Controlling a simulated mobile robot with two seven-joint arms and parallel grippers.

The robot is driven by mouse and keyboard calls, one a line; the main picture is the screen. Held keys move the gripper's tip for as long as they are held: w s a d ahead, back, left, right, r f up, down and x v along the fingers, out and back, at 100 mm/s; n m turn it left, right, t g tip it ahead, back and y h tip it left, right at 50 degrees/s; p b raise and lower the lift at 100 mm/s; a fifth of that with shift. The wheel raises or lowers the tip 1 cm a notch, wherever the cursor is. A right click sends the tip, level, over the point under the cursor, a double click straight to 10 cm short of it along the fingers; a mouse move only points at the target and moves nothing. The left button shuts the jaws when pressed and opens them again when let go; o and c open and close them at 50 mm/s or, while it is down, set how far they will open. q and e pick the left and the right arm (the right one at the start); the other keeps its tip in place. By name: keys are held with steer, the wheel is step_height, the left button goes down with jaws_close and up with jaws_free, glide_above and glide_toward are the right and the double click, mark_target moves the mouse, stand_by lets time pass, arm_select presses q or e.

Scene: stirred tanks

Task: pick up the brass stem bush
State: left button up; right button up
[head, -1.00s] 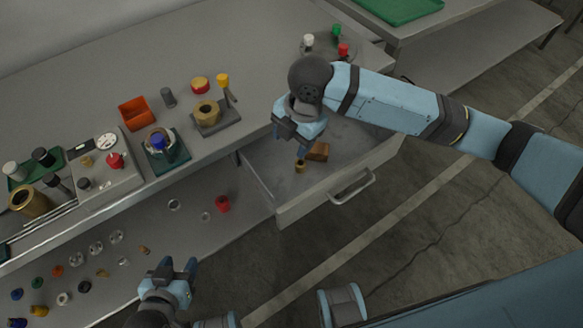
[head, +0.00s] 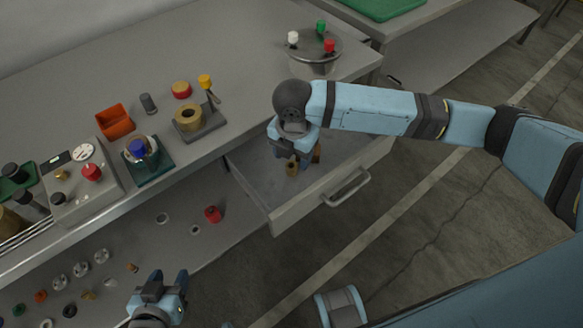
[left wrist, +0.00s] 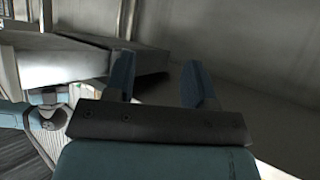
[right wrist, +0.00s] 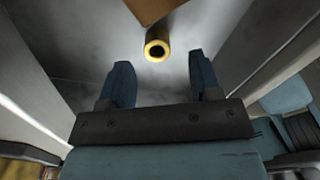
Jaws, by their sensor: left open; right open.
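The brass stem bush (head: 292,168) is a small brass tube in the open drawer (head: 250,185). In the right wrist view the bush (right wrist: 158,46) shows its round end with a dark bore, ahead of and between the open fingertips. My right gripper (head: 296,155) is open and empty, pointing down into the drawer close to the bush; in the right wrist view its fingers (right wrist: 162,75) do not close on it. My left gripper (head: 170,285) is open and empty, low in the head view near the bench's lower shelf. Its fingers (left wrist: 160,75) also show in the left wrist view.
A brown block (right wrist: 155,8) lies in the drawer beside the bush. The drawer front has a handle (head: 347,188). The bench top holds an orange bin (head: 115,121), a brass ring on a grey stand (head: 205,133) and a round dish (head: 318,66). Small parts lie on the lower shelf.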

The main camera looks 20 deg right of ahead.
mark_target(292, 166)
step_height(292, 166, down, 5)
steer(key=shift+w+a+r+b, duration=0.1)
steer(key=shift+a+r+b, duration=0.05)
steer(key=shift+b, duration=0.4)
steer(key=c, duration=1)
